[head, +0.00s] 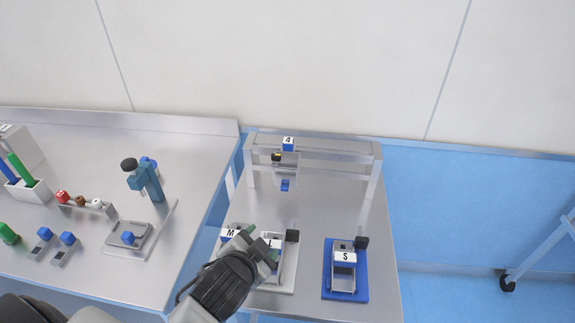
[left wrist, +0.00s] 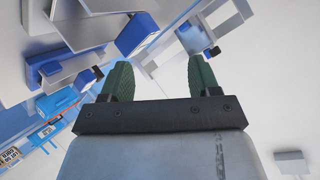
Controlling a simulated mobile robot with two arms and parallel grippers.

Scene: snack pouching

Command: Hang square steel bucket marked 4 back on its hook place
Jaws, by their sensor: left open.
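A blue plate marked 4 (head: 288,143) sits on the top bar of the steel rack (head: 335,155). Below it a small steel bucket shape (head: 287,167) hangs at the bar, with a blue tab (head: 285,186) under it. I cannot tell how it is seated on its hook. My left gripper (head: 262,243) is open and empty, in front of the rack over the near part of the table. Its green fingertips show apart in the left wrist view (left wrist: 160,80), with nothing between them. My right gripper is not in view.
A pouch stand marked S (head: 345,257) on a blue base is at the right. The stand marked M (head: 230,233) and a white-based stand (head: 285,275) are beside my left gripper. The left table (head: 85,135) holds several small items. The table middle before the rack is clear.

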